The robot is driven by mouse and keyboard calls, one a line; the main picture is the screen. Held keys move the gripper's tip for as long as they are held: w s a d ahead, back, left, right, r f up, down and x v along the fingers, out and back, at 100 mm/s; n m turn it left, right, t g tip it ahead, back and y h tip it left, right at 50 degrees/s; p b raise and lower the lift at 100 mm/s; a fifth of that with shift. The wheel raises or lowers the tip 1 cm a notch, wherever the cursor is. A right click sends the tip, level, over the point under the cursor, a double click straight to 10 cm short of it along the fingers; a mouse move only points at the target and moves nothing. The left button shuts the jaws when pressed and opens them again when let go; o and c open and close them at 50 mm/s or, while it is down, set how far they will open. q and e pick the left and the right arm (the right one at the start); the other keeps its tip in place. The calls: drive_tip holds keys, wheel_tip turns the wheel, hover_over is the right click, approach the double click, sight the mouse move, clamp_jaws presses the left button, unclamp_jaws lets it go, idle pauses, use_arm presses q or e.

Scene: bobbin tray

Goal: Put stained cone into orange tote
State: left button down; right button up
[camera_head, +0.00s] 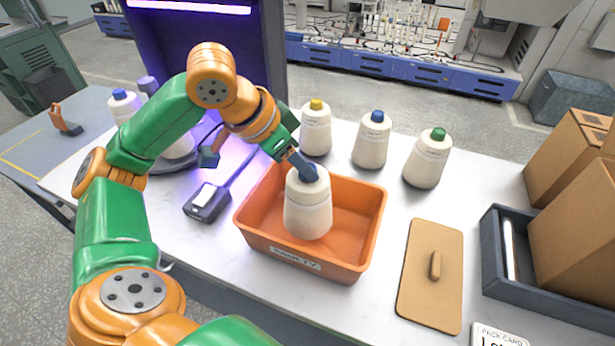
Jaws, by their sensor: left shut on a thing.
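The orange tote (255,238) stands on the white table in the middle of the view, with a label on its front wall. A cream yarn cone (308,212) is upright inside the tote's outline. My left gripper (306,172) is shut on the top of this cone, from above and behind. I cannot tell whether the cone's base touches the tote floor, as the front wall is close below it. No stain shows on the side facing me. My right gripper is not in view.
Cones with yellow (316,131), blue (371,142) and green (425,160) tops stand behind and right of the tote. A brown board with a handle (430,285) lies at right. A dark tray (495,270) and cardboard boxes (568,150) stand further right. A small device (207,203) sits left.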

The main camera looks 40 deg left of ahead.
sight(307, 179)
use_arm(q)
drive_tip(key=shift+w+d+f, duration=0.15)
drive_tip(key=shift+w+f, duration=0.1)
drive_tip(key=shift+w+d+f+b, duration=0.1)
drive_tip(key=shift+f+b, duration=0.1)
drive_tip(key=shift+f, duration=0.75)
drive_tip(key=shift+w+d+f+b, duration=0.1)
drive_tip(key=shift+f+b, duration=0.1)
drive_tip(key=shift+f, duration=0.75)
drive_tip(key=shift+c, duration=2.4)
unclamp_jaws()
drive_tip(key=shift+f, duration=0.1)
drive_tip(key=shift+r, duration=0.25)
drive_tip(key=p+v, duration=0.2)
drive_tip(key=v, duration=0.9)
drive_tip(key=shift+s+r, duration=0.25)
drive_tip(key=shift+r, duration=0.05)
